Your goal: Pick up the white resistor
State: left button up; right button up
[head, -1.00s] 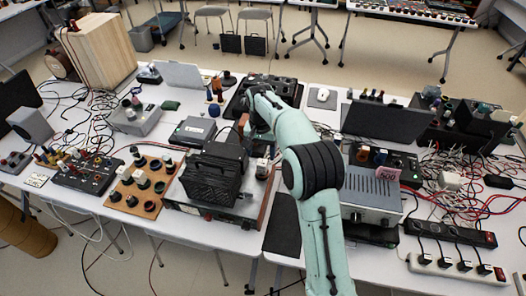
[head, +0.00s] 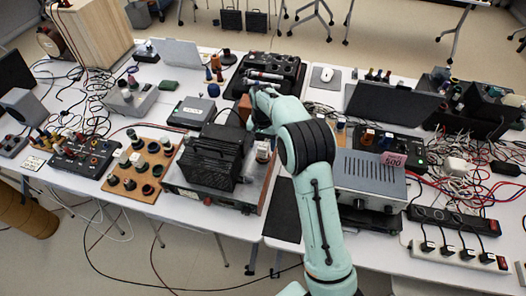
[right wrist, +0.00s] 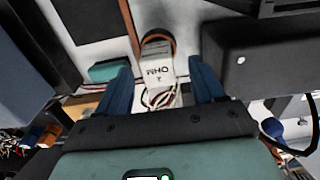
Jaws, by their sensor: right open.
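In the right wrist view a white block marked "OHM" (right wrist: 158,66), which looks like the white resistor, lies between and just beyond the blue fingers of my right gripper (right wrist: 160,74). The gripper is open, with a gap on each side of the block. Pale wires show at the block's near end. In the head view my right gripper (head: 254,118) is low over the middle of the table, partly hidden by its own arm. A small white block (head: 262,147) stands close to it, but I cannot tell whether it is the same one. My left gripper is not in view.
A black ribbed box (head: 212,160) is left of my right arm, and a grey metal unit (head: 368,178) is right of it. A black panel (head: 268,72) is behind the gripper. Cables and power strips (head: 455,255) crowd the right side.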

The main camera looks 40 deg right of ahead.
aim_at(263, 145)
notch_tip(263, 145, down, 4)
jog(key=shift+s+f, duration=0.1)
jog(key=shift+f, duration=0.1)
jog(key=c, duration=1.1)
